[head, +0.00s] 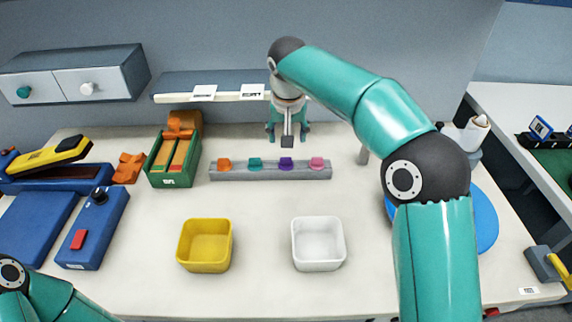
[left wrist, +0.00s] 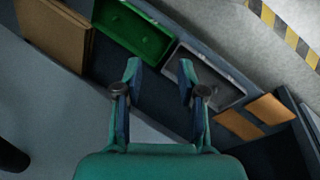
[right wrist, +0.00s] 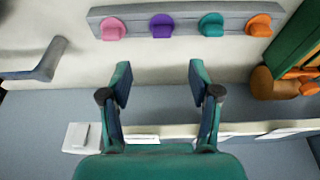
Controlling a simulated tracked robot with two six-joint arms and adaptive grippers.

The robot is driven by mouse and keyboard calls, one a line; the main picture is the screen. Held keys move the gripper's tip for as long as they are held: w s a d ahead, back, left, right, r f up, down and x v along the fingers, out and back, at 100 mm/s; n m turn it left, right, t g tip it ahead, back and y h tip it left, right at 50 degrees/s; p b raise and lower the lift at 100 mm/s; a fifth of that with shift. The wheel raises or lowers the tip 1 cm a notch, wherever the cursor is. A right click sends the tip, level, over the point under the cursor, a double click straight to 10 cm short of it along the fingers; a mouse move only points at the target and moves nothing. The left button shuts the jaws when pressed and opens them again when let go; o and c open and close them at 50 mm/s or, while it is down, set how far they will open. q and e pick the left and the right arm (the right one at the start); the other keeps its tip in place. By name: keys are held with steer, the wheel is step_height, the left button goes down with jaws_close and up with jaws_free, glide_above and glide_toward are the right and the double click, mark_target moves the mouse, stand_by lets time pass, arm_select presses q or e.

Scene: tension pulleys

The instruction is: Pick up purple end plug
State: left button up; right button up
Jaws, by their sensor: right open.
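The purple end plug (head: 286,164) sits in a grey rack (head: 245,173) on the table, between a teal plug (head: 255,164) and a pink plug (head: 317,163). In the right wrist view the purple plug (right wrist: 161,25) is at the top, beyond the fingertips. My right gripper (head: 288,137) is open and empty, above and behind the rack, apart from the plugs; its open fingers show in the right wrist view (right wrist: 158,85). My left gripper (left wrist: 160,80) is open and empty in the left wrist view, over bins away from the rack; the head view does not show it.
An orange plug (head: 224,164) is at the rack's left end. A green box (head: 174,180) stands left of the rack. A yellow bin (head: 204,258) and a white bin (head: 318,257) stand in front. A shelf edge (head: 230,96) lies behind my right gripper.

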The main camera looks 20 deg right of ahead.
glide_above(286, 158)
steer(key=s, duration=0.2)
step_height(286, 158, down, 6)
steer(key=shift+w+a+r, duration=0.1)
steer(key=shift+a+p+x, duration=0.1)
steer(key=shift+p+x, duration=0.15)
steer(key=shift+x, duration=1.05)
steer(key=shift+a+p+x, duration=0.15)
steer(key=shift+p+x, duration=0.1)
steer(key=shift+x, duration=1.1)
steer(key=shift+c, duration=0.3)
steer(key=c, duration=0.8)
